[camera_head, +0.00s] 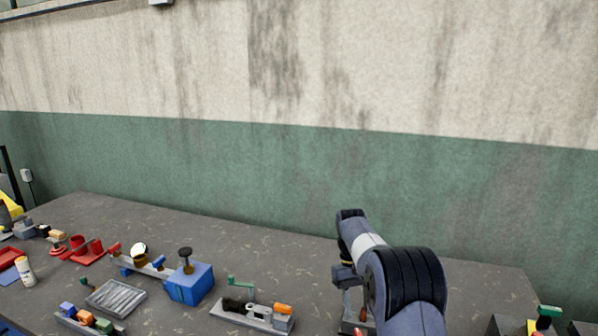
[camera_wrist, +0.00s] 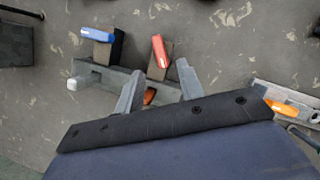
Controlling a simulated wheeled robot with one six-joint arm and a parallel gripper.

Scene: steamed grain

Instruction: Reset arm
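My arm reaches over the right part of the table (camera_head: 270,240) in the head view, and my gripper (camera_head: 353,300) points down at its far end, partly hidden by the arm. In the wrist view my gripper (camera_wrist: 158,82) shows two grey fingers spread apart, with a gap between them. A grey rack (camera_wrist: 92,72) with a blue-topped piece (camera_wrist: 97,34) and a red-topped piece (camera_wrist: 159,50) lies under and beyond the fingertips. An orange-brown piece (camera_wrist: 150,96) shows between the fingers, low in the gap. I cannot tell whether the fingers touch the rack.
A grey fixture with an orange part (camera_head: 283,309) stands left of my arm; its orange part also shows at the right of the wrist view (camera_wrist: 282,108). A blue box (camera_head: 190,284), metal tray (camera_head: 115,296) and red fixture (camera_head: 84,250) stand farther left. The table's back is clear.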

